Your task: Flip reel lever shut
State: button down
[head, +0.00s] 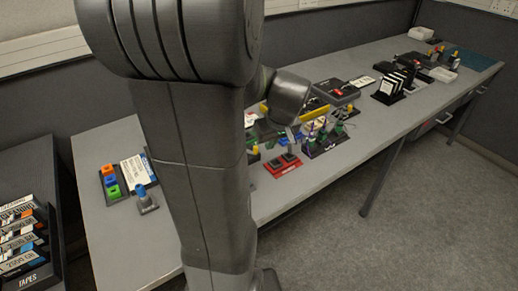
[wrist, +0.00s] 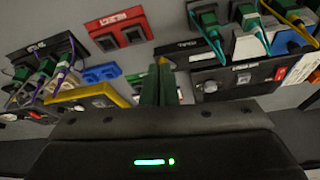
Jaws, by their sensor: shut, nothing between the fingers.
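My gripper (wrist: 160,88) shows in the wrist view with its dark green fingers pressed together and nothing held between them. It hangs over the bench gear, between a yellow-edged black unit (wrist: 70,106) on the left and a black unit with a white label and a red patch (wrist: 243,78) on the right. Both units have a silvery round part. I cannot make out which part is the reel lever or how it stands. In the head view my arm covers part of this area, and the fingertips are too small to tell.
A row of upright black-and-white items (head: 392,87) stands farther right. The front bench strip (head: 310,182) is clear.

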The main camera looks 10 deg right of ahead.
jog(key=shift+f, duration=0.1)
jog(key=x, duration=1)
jog(key=shift+w+a+p, duration=0.15)
jog(key=shift+w+p, duration=0.1)
jog(key=shift+w, duration=0.7)
jog(key=shift+w+a+p, duration=0.2)
jog(key=shift+w+p, duration=0.05)
jog(key=shift+w, duration=0.75)
jog(key=shift+w+d+n+y+b, duration=0.15)
jog(key=shift+d+n+y+b, duration=0.1)
jog(key=shift+n+b, duration=0.4)
jog(key=shift+w+d+n+y+b, duration=0.2)
jog(key=shift+n+b, duration=0.15)
jog(key=shift+b, duration=0.6)
